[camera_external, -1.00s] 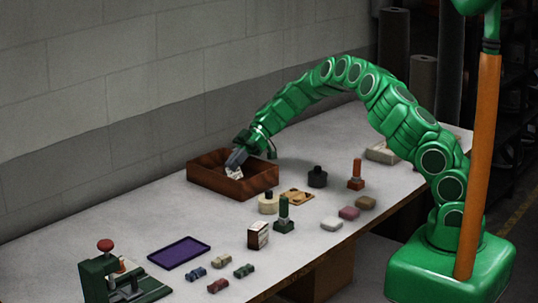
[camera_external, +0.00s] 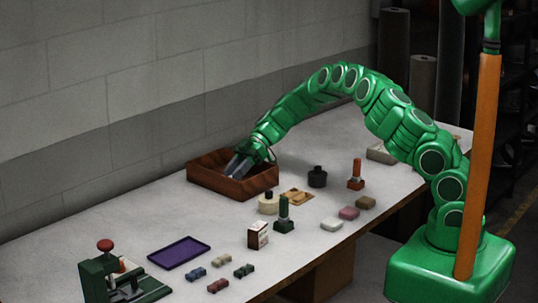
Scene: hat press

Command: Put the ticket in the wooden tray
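The wooden tray (camera_external: 205,182) is a brown open box by the wall, at the left-middle of the table. My gripper (camera_external: 237,168) points down into it, its fingers below or near the rim level. Its two grey fingers are spread apart, with no ticket visible between them. The ticket does not show now; the tray's front wall and my gripper hide most of the tray floor.
Right of the tray are a black inkwell-like pot (camera_external: 317,177), a cream round pot (camera_external: 268,204) and stamps with green (camera_external: 284,214) and orange (camera_external: 356,174) handles. A purple tray (camera_external: 179,252) and a green press (camera_external: 112,280) stand at front left. Table between trays is clear.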

